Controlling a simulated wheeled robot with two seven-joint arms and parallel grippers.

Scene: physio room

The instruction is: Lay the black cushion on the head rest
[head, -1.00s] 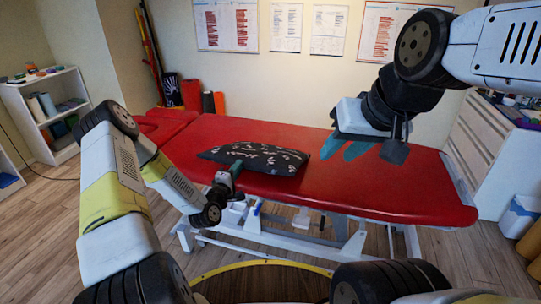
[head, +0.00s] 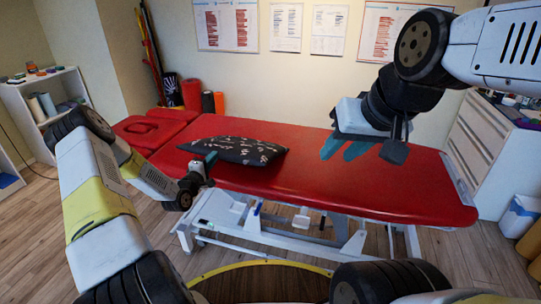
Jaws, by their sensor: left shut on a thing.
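The black cushion (head: 235,150) with a pale leaf-like pattern is over the red treatment table (head: 330,185), towards its left part. Whether it touches the table top cannot be told. My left gripper (head: 209,163) is shut on the cushion's near left edge. The head rest (head: 150,127), a red padded section with a dark face hole, is at the table's left end, left of the cushion and apart from it. My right gripper (head: 362,150) is over the right half of the table, its teal fingers apart and empty.
A white shelf unit (head: 48,108) stands at the far left. A white drawer cabinet (head: 495,150) is at the right. Coloured rolls (head: 191,95) stand behind the table by the wall. The table's middle and right are bare.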

